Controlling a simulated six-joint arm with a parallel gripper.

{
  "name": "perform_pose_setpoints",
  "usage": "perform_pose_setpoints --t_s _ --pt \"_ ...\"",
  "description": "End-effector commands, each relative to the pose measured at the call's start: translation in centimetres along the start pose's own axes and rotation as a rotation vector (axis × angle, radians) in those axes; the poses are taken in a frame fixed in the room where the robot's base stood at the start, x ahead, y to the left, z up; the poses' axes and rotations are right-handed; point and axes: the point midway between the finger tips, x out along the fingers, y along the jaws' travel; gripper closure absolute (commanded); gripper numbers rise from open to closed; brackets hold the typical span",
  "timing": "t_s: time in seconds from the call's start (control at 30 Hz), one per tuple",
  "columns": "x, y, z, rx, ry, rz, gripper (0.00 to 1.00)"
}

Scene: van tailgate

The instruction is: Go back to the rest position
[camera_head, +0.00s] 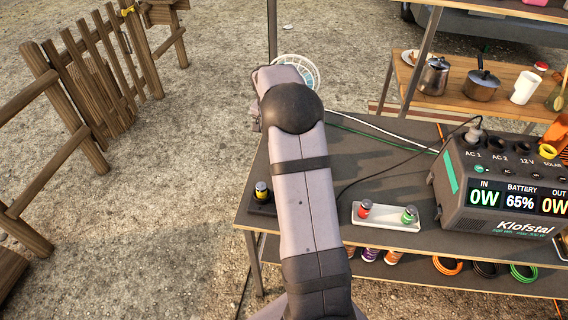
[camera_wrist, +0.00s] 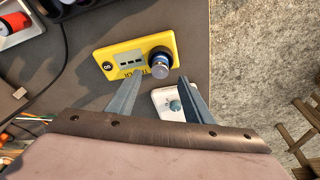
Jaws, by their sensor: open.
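My gripper (camera_wrist: 160,78) shows in the wrist view with its two fingers apart and nothing held between them. A yellow box (camera_wrist: 104,65) with a small grey panel lies just beyond the fingertips. A black and blue plug-like piece (camera_wrist: 159,64) stands at its right end, close to the right finger but not gripped. A white piece with a blue-grey knob (camera_wrist: 173,105) lies between the fingers, lower in the picture and partly hidden. In the head view my arm runs up over the dark table (camera_head: 395,160), and I cannot make out the fingers there.
A white tray (camera_head: 385,222) holds red and green connectors. A yellow-ringed connector (camera_head: 262,192) stands left of my arm. A power station (camera_head: 500,185) showing 65% stands at right, with cables. A wooden shelf (camera_head: 440,98) with pots is behind. Open ground lies left, before a fence (camera_head: 100,70).

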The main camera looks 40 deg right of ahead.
Motion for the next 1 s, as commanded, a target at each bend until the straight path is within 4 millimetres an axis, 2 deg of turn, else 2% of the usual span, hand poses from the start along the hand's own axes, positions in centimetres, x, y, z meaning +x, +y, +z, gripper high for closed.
perform_pose_setpoints --t_s 0.2,0.77,0.87,1.0 --pt "-1.7 0.0 0.0 -0.001 0.001 -0.001 0.53" --pt "-1.9 0.0 0.0 -0.002 0.0 0.0 0.53" --pt "-2.5 -0.1 0.8 -0.031 -0.007 -0.003 0.53" --pt "-4.3 -0.2 3.6 -0.131 -0.03 -0.015 0.53"
